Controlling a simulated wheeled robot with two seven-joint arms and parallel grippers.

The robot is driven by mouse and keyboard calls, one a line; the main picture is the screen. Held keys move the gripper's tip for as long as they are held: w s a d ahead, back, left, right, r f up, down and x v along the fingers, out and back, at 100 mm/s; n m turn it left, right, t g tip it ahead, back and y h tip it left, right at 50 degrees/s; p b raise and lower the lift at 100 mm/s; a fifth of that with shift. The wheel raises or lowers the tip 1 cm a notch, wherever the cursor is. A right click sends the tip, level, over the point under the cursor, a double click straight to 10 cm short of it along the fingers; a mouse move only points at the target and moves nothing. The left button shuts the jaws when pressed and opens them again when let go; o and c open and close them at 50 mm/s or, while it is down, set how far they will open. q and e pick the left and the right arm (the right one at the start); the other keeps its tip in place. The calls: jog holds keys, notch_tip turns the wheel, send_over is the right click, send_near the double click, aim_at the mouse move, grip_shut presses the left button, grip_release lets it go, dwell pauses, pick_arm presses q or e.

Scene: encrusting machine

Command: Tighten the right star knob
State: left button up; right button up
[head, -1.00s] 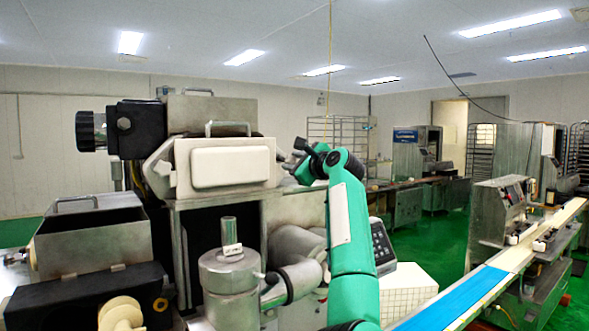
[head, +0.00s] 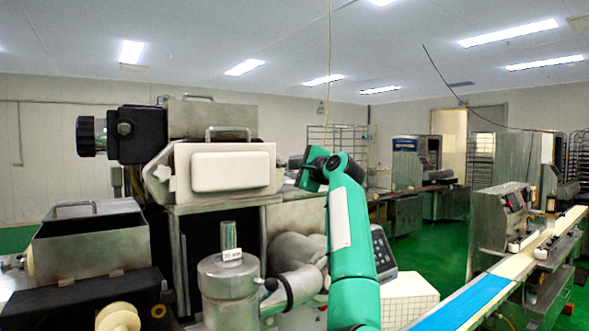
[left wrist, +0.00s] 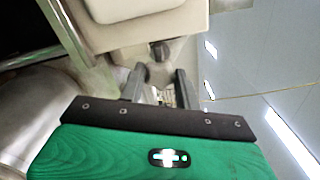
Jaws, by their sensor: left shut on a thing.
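The machine's white-covered housing (head: 232,167) stands at the centre left in the head view. The green left wrist (head: 318,167) hides the fingers in the head view. My right gripper is not in view.
A metal cylinder (head: 229,275) and pipework stand below the housing. A metal hopper (head: 92,240) is at the left. A control panel (head: 382,248) stands right of my left arm.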

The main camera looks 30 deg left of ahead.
pick_arm(q)
jog(key=o, duration=1)
jog(key=shift+d, duration=0.1)
jog(key=shift+b+v, duration=2.4)
jog(key=shift+v, duration=4.4)
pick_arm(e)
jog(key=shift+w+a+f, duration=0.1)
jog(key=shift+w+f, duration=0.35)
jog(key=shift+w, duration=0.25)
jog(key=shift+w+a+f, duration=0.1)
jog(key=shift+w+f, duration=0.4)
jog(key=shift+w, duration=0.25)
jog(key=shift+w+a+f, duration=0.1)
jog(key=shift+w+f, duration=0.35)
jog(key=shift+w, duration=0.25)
